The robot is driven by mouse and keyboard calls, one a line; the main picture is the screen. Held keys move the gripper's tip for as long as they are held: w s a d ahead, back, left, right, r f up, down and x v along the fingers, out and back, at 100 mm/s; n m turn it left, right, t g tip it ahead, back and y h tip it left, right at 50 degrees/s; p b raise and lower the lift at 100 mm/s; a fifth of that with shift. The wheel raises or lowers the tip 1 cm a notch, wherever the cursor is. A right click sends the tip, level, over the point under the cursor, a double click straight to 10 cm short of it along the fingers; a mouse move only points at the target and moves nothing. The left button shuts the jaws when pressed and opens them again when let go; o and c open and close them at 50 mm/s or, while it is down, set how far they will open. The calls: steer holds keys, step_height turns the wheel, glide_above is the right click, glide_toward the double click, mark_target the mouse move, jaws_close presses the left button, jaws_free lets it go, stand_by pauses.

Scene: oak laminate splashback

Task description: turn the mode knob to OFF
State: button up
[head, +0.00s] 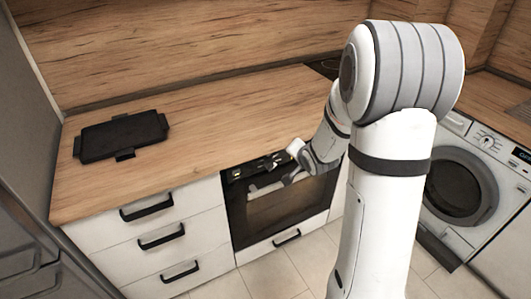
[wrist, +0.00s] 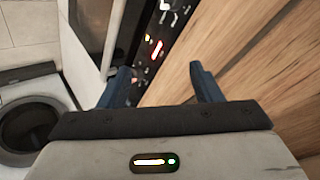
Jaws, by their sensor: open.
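The oven (head: 280,212) is built in under the counter, with a dark control panel (head: 246,170) along its top. In the wrist view the panel (wrist: 150,55) shows small light knob-like parts (wrist: 168,8) and lit orange and red marks (wrist: 155,48). I cannot tell which part is the mode knob or read its setting. My gripper (wrist: 162,82) is open, with nothing seen between its blue fingers. It is near the panel and the counter's front edge; the left finger overlaps the panel in the picture, the right one overlaps the wood. Contact cannot be told.
The wooden counter (head: 200,120) carries a black tray-like grill (head: 121,136) at left. White drawers (head: 150,235) with black handles stand left of the oven. A washing machine (head: 462,190) with its own dial (head: 487,141) stands at right. My arm hides part of the middle.

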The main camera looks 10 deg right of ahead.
steer(key=w+f+m+t+y+p, duration=0.1)
steer(key=w+f+m+t+y, duration=0.1)
steer(key=w+f+m+t, duration=0.25)
steer(key=m+t+y+p, duration=0.2)
steer(key=m+y, duration=0.3)
steer(key=m, duration=0.2)
glide_toward(273, 168)
steer(key=w, duration=0.2)
steer(key=shift+a+p+x, duration=0.15)
steer(key=shift+p+x, duration=0.25)
steer(key=shift+x, duration=1.5)
steer(key=shift+a+p+x, duration=0.2)
steer(key=shift+p+x, duration=0.15)
steer(key=shift+x, duration=1.55)
steer(key=shift+s, duration=0.15)
